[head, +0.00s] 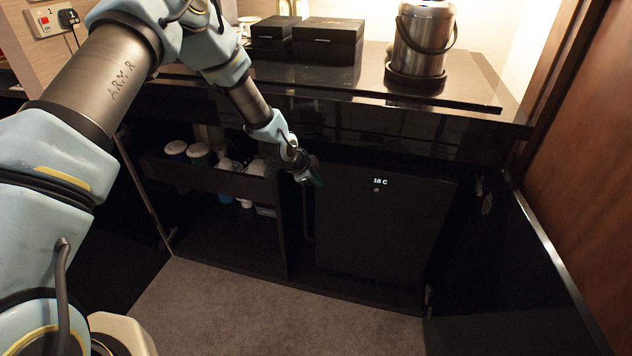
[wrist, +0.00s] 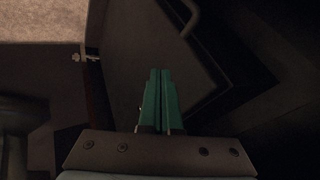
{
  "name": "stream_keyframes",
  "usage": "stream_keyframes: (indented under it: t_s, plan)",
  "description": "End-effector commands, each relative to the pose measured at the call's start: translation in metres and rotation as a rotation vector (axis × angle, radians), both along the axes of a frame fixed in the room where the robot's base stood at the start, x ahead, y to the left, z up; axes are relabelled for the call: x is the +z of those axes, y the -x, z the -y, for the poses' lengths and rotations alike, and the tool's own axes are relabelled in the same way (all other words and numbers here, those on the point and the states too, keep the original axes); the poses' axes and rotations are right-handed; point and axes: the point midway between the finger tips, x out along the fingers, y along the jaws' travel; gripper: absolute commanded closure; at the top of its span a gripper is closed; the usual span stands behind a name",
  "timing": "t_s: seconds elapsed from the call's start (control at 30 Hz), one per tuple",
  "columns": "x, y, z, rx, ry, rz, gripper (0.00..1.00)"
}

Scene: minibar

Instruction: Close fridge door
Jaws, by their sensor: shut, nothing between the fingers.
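The fridge (head: 385,230) is a black box in the lower cabinet. Its dark front shows a lit "18 C" display. The fridge door looks flush or nearly so, but the dark picture does not show whether it is fully shut. My gripper (head: 314,178) is at the upper left edge of the fridge front; I cannot tell whether it touches. In the wrist view, my gripper's green fingers (wrist: 160,78) are together with nothing between them.
A black cabinet door (head: 510,285) stands open on the right. The left cabinet holds a drawer (head: 205,178) with several cups and bottles. A steel ice bucket (head: 421,40) and black boxes (head: 327,42) stand on the counter (head: 350,88). Carpet (head: 270,315) in front is clear.

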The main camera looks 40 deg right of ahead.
Motion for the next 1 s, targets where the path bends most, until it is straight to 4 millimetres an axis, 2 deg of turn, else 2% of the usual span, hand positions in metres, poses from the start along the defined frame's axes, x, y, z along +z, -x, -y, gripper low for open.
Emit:
stream_keyframes:
  t_s: [0.6,1.0]
  plan:
    - [0.069,0.0,-0.053,-0.002,-0.003,-0.003,1.0]
    - [0.082,-0.002,-0.065,0.008,-0.008,-0.005,1.0]
